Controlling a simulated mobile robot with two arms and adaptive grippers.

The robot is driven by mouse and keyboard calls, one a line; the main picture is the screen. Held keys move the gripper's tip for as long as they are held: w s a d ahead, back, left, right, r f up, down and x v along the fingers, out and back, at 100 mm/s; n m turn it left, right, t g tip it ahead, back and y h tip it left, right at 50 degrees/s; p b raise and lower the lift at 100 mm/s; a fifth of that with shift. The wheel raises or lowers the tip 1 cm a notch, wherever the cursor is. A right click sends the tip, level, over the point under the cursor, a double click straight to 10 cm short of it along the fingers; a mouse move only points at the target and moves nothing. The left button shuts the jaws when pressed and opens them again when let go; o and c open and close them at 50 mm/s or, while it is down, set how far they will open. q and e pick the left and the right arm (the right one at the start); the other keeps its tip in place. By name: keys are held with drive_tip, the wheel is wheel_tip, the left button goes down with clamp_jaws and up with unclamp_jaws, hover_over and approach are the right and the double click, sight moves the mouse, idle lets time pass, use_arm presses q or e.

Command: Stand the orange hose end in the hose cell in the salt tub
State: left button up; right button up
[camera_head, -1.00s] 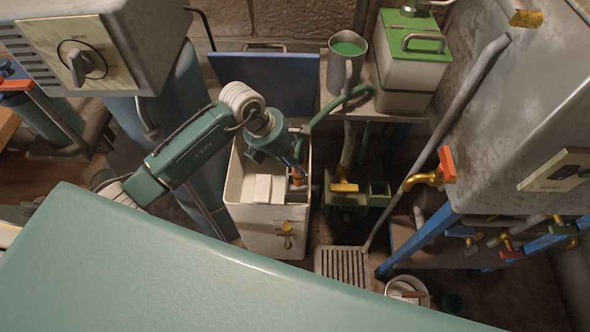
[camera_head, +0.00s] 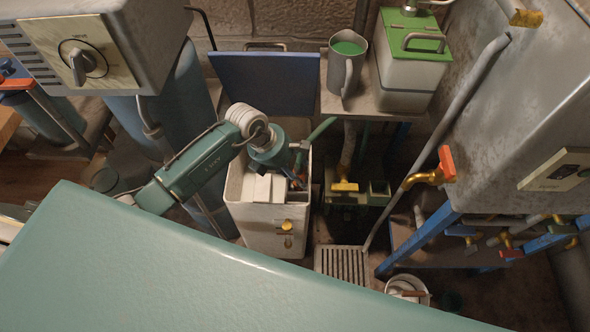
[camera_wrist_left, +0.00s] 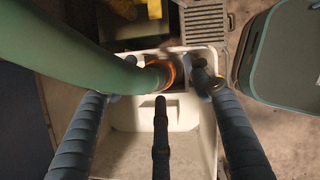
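The white salt tub (camera_head: 262,228) stands at the middle of the head view, with white blocks inside and a brass tap on its front. The green hose (camera_head: 321,131) rises from the tub's right side. In the left wrist view the hose (camera_wrist_left: 75,60) comes in from the left, and its orange end (camera_wrist_left: 166,72) sits at the dark hose cell (camera_wrist_left: 180,75) in the tub (camera_wrist_left: 185,145). How deep it sits is unclear. My left gripper (camera_head: 294,178) is over the tub. In the wrist view its fingers (camera_wrist_left: 160,88) are spread around the hose end, with a gap visible. My right gripper is out of view.
A blue panel (camera_head: 268,83) stands behind the tub. A grey jug (camera_head: 345,68) and a green-lidded can (camera_head: 410,65) stand on a shelf behind right. A yellow-handled valve (camera_head: 344,186) and a floor grate (camera_head: 342,264) lie right of the tub. A large metal tank (camera_head: 520,120) fills the right.

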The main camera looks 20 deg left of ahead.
use_arm(q)
drive_tip(key=shift+r, duration=0.1)
drive_tip(key=v, duration=1.2)
